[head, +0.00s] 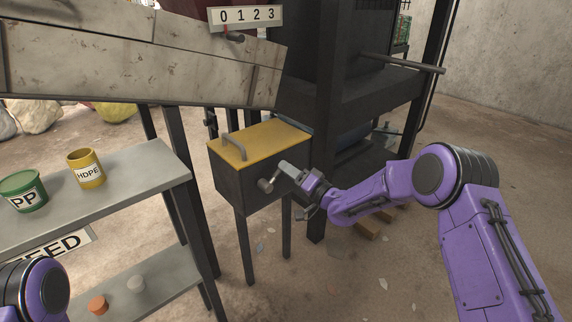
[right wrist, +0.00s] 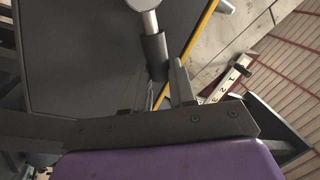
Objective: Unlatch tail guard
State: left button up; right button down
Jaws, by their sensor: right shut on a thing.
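The tail guard is a dark box with a yellow lid (head: 262,142) and a grey bar handle (head: 233,146) on top. A metal latch lever (head: 266,185) is on the box's front face. My right gripper (head: 281,180) is at this lever, in front of the box. In the right wrist view, the lever's metal rod (right wrist: 149,22) ends in a dark grip (right wrist: 155,55), and my right gripper (right wrist: 166,84) is shut on that grip. The lid lies flat on the box. My left gripper is out of view; only part of my left arm shows at bottom left.
A grey shelf (head: 130,183) at left holds a green PP pot (head: 23,192) and a yellow HDPE pot (head: 87,169). A worn metal chute (head: 150,60) hangs above, with a number plate (head: 246,17). A dark machine frame (head: 330,120) stands behind. Floor at right is mostly clear.

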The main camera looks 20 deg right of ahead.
jog(key=shift+w+d+f+m+t+h, duration=0.1)
jog(key=shift+d+f+m+t+h, duration=0.2)
jog(key=shift+f+m, duration=0.85)
jog(key=shift+w+d+f+m+t+h, duration=0.15)
jog(key=shift+f+m+h, duration=0.25)
jog(key=shift+m, duration=1.3)
jog(key=shift+s+d+f+m+t+h, duration=0.15)
jog(key=shift+f+m+t+h, duration=0.15)
jog(key=shift+f+m, duration=0.85)
jog(key=shift+w+r+m, duration=0.1)
jog(key=shift+r+m, duration=0.15)
jog(key=shift+m, duration=0.15)
jog(key=c, duration=0.9)
grip_release()
jog(key=p+v, duration=0.1)
jog(key=v, duration=0.9)
jog(key=shift+s+d, duration=0.1)
jog(key=shift+s, duration=0.1)
jog(key=shift+f, duration=0.1)
